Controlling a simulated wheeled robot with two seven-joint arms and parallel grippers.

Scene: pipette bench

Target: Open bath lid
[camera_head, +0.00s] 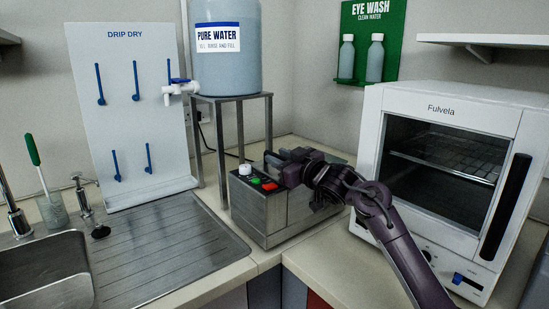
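The bath is a low steel box (262,216) standing in the back corner of the counter. Its front end carries a white knob, a green button (254,181) and a red button (270,185). My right gripper (277,158) is over the top of the bath, with its fingers pointing left and back. The gripper and wrist hide most of the top, so the lid and any handle on it are largely covered. I cannot tell whether the fingers are touching the lid or holding part of it. My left gripper is out of view.
A white Fulvela oven (440,112) stands close on the right. A metal stand (229,101) with a pure water tank (228,69) is behind on the left. A drip dry board (125,84), a ribbed drainboard (170,252) and a sink (45,282) are at left. The drainboard is clear.

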